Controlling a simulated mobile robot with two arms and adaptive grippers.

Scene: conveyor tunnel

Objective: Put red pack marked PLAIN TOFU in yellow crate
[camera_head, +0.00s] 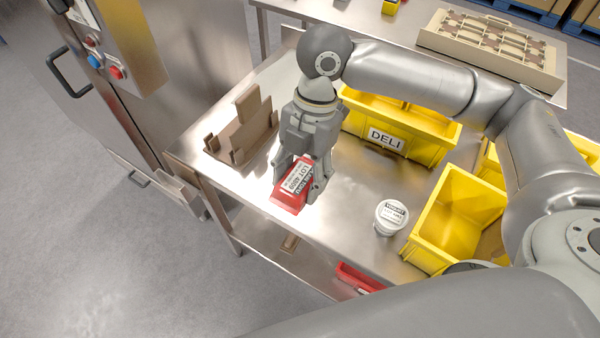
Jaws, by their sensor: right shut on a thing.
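The red pack (285,197) with a white label is between the fingers of my right gripper (303,184). The gripper points down and is shut on the pack, close over the steel table near its front edge. I cannot tell whether the pack touches the table. The label's small print is not fully readable. A yellow crate (428,222) stands open at the right of the table, apart from the pack. Another yellow crate (425,150) with a DELI label stands behind the gripper, partly hidden by my right arm. My left gripper is not in view.
A white lidded tub (391,215) stands between the gripper and the nearer crate. A brown holder (238,138) stands left of the gripper. More yellow shows at the right, behind my arm. A red item (358,278) lies on the lower shelf. A steel cabinet stands at left.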

